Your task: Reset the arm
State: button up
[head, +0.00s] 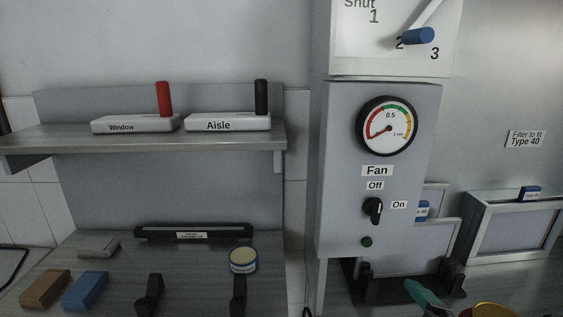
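The task names only my arm, and no part of the arm or my gripper can be made out in the head view. Whether the gripper is open or shut does not show. A grey control box (340,170) with a round gauge (387,127) and a black fan knob (373,211) stands right of centre. The knob looks roughly upright, under the Off label. Above it, a lever with a blue handle (418,36) sits by the number 2 on a white panel, with its top cut off by the frame.
A metal shelf (60,138) holds the Window switch block (135,124) and the Aisle switch block (228,122). The lower bench (130,270) carries brown and blue blocks, a round tin (243,260) and black holders. A framed filter (515,230) stands right. A teal-ended object (425,295) lies at the bottom.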

jog(key=s+d+f+m+g, duration=0.2)
jog(key=s+f+m+g, duration=0.15)
jog(key=f, duration=0.45)
jog(key=s+d+f+m+g, duration=0.1)
jog(key=s+f+m+g, duration=0.3)
jog(key=f, duration=0.5)
jog(key=s+d+f+m+g, duration=0.1)
jog(key=s+f+m+g, duration=0.2)
jog(key=s, duration=0.6)
jog(key=s+d+f+m+g, duration=0.2)
jog(key=s+f+m+g, duration=0.1)
jog(key=s+f, duration=0.5)
jog(key=shift+s+d+f+m, duration=0.15)
jog(key=shift+s+f+m, duration=0.05)
jog(key=shift+s+m, duration=0.4)
